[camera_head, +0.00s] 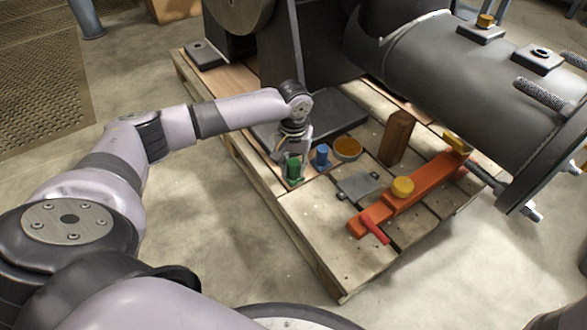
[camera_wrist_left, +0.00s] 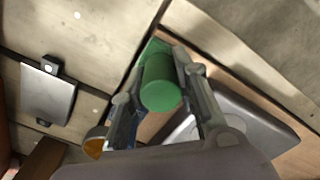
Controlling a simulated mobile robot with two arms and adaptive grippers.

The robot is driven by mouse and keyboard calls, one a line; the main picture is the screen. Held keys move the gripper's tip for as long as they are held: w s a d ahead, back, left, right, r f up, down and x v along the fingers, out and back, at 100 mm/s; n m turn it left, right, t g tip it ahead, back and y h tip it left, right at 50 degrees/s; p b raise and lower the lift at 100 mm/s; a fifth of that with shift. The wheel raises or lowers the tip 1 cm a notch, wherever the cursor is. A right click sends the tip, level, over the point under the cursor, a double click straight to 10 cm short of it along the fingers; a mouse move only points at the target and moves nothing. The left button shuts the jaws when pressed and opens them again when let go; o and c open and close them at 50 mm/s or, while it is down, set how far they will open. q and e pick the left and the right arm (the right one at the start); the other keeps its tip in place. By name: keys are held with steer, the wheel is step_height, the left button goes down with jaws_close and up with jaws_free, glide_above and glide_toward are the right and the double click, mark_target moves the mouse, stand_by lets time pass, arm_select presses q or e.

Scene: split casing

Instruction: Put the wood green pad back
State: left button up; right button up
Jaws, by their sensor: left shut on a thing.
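A green pad with a round knob (camera_head: 294,168) is at the left edge of the wooden pallet in the head view. In the left wrist view the green pad's cylinder (camera_wrist_left: 161,84) is between my left gripper's fingers (camera_wrist_left: 160,95). My left gripper (camera_head: 290,155) comes down on it from above and is shut on it. The pad looks low, close to the board; I cannot tell whether it touches. My right gripper is not in view.
A large grey casing (camera_head: 455,65) stands behind.

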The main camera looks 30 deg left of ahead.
arm_select(q)
steer(key=o, duration=1.1)
steer(key=shift+f, duration=0.1)
